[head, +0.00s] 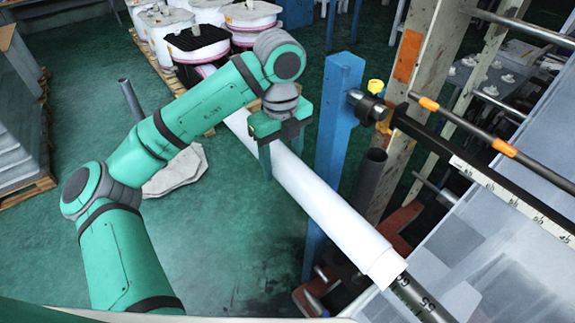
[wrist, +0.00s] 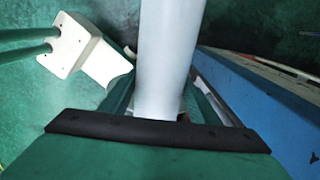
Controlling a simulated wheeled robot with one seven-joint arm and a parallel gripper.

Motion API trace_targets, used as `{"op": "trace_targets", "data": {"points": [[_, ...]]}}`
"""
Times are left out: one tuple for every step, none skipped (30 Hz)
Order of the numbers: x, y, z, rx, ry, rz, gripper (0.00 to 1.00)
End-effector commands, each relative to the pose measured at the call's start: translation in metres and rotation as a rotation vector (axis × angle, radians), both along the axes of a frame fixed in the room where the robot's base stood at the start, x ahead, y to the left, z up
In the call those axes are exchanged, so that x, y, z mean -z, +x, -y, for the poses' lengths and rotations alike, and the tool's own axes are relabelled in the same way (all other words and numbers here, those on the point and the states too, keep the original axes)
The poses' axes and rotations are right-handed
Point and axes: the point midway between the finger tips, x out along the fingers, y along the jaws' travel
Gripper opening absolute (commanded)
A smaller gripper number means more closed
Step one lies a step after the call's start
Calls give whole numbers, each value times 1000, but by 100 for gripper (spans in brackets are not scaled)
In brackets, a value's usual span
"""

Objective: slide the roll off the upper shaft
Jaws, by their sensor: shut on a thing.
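A long white roll (head: 325,212) runs diagonally from the upper left down to the lower right in the head view. Its lower-right end meets a dark shaft with pale markings (head: 418,302); how far the shaft reaches inside is hidden. My gripper (head: 281,153) is shut on the roll from above, towards its upper-left part, with a finger on each side. In the wrist view the roll (wrist: 168,50) passes between the fingers, and the dark palm edge of my gripper (wrist: 155,130) hides its near end.
A blue post (head: 335,130) stands close to the right of the roll. A black bar (head: 480,178) with a scale and an orange-marked rod (head: 465,123) lie further right. Wrapped white rolls (head: 195,38) stand on a pallet at the back.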

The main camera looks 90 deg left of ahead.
Motion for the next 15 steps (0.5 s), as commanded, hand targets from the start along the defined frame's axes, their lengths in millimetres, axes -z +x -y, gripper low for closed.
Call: {"op": "trace_targets", "data": {"points": [[-1, -3, -3, -1, 1, 0, 2], [-1, -4, -5, -1, 1, 0, 2], [-1, -5, -7, 0, 1, 1, 2], [-1, -6, -9, 0, 1, 1, 2], [-1, -8, -11, 0, 1, 1, 2], [-1, -9, -13, 0, 1, 1, 2], [-1, -11, -15, 0, 1, 1, 2], [-1, -12, -17, 0, 1, 1, 2], [-1, -14, -19, 0, 1, 1, 2], [-1, -15, -21, 0, 1, 0, 2], [-1, -16, -23, 0, 1, 0, 2], [-1, -18, -25, -1, 1, 0, 2], [-1, -19, -26, -1, 1, 0, 2], [-1, -19, -27, 0, 1, 0, 2], [-1, -20, -28, 1, 1, 0, 2]]}}
